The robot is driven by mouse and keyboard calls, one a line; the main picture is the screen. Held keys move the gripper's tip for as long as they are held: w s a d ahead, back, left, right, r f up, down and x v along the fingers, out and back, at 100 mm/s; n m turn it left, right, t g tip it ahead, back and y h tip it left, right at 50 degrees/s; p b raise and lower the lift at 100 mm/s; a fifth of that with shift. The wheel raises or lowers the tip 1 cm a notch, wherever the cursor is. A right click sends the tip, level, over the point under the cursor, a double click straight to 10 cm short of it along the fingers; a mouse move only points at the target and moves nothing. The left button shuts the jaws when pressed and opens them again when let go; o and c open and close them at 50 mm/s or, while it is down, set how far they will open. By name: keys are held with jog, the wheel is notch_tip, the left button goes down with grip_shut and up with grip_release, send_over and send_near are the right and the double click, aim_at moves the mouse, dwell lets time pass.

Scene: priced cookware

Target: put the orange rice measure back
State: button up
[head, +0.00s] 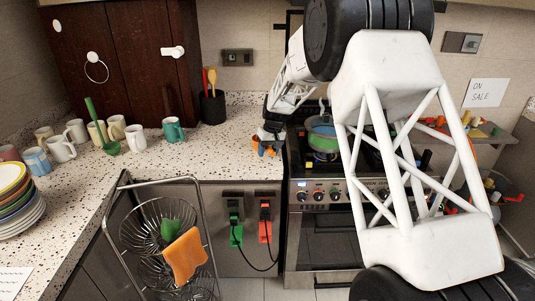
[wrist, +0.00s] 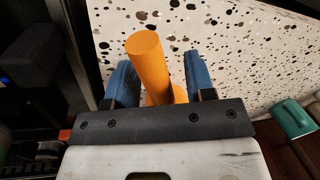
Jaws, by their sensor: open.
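The orange rice measure (wrist: 146,58), seen as a smooth orange cylinder with a wider orange part below it, stands between the two blue fingers of my gripper (wrist: 160,68) in the wrist view. The fingers are apart, with a gap visible on the right side; contact on the left is unclear. In the head view my gripper (head: 268,141) is low over the counter's right end beside the stove, with small orange parts (head: 256,142) showing around it. My gripper's mount hides the lower part of the measure.
The speckled counter (head: 235,150) is clear left of my gripper up to a teal mug (head: 173,131). A dark utensil holder (head: 212,107) stands behind. The stove (head: 305,170) with a blue-green pot (head: 322,130) is close on the right. A wire rack (head: 160,235) stands in front.

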notch_tip(320, 180, up, 11)
jog(key=d, duration=0.2)
jog(key=shift+w, duration=0.35)
dwell(0.7)
jog(key=s+d+r+m+t, duration=0.1)
jog(key=s+d+r, duration=0.3)
jog(key=s, duration=0.6)
jog(key=s+d+r+h, duration=0.1)
jog(key=s+d+r, duration=0.3)
jog(key=s, duration=0.5)
jog(key=s+d+r+m+t, duration=0.1)
jog(key=s+d+r, duration=0.1)
jog(key=s+r, duration=0.6)
jog(key=s+d+f, duration=0.1)
jog(key=s+f, duration=0.1)
jog(key=s, duration=0.8)
jog(key=s+d+f+m+t, duration=0.1)
jog(key=s+d+f, duration=0.1)
jog(key=s, duration=0.8)
jog(key=s+d+f+m+h, duration=0.1)
jog(key=s+d+f, duration=0.1)
jog(key=s, duration=0.9)
jog(key=shift+f, duration=0.7)
